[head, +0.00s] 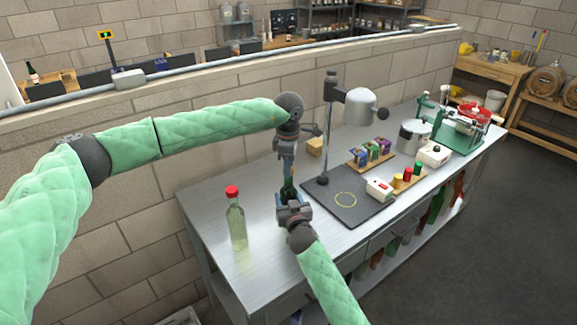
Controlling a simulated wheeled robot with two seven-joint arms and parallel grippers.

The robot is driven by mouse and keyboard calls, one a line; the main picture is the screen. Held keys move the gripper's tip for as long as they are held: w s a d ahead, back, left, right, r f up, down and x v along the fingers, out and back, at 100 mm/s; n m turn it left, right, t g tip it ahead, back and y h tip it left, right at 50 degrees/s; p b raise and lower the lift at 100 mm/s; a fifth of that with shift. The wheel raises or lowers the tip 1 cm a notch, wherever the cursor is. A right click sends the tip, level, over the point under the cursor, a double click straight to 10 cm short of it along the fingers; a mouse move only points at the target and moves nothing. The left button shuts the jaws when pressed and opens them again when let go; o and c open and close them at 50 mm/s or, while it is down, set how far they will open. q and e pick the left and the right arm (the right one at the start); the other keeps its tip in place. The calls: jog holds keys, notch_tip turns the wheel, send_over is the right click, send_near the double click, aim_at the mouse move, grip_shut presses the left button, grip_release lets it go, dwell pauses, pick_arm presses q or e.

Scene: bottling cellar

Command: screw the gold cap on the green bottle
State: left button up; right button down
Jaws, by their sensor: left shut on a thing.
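My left gripper (287,180) points down over the left part of the bench and is shut on a narrow dark green thing, which looks like the green bottle (289,190). Most of it is hidden by the two grippers. My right gripper (292,204) reaches in from the front, right below and close against the same thing; whether its jaws are open or shut is not clear. A gold-yellow cap (397,181) stands at the near end of a small wooden strip (412,180), beside a red cap (407,174) and a green cap (417,168).
A pale bottle with a red top (236,222) stands left of my grippers on the metal bench (205,197). A dark mat (350,212) with a yellow ring and a post-mounted device (360,106) lies to the right.

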pick_arm(q)
jog(key=m, duration=0.7)
jog(key=o, duration=1.1)
jog(key=shift+o, duration=0.2)
notch_tip(320, 180, up, 12)
pick_arm(e)
jog(key=shift+c, duration=2.4)
grip_release()
pick_arm(q)
jog(key=shift+w, duration=0.1)
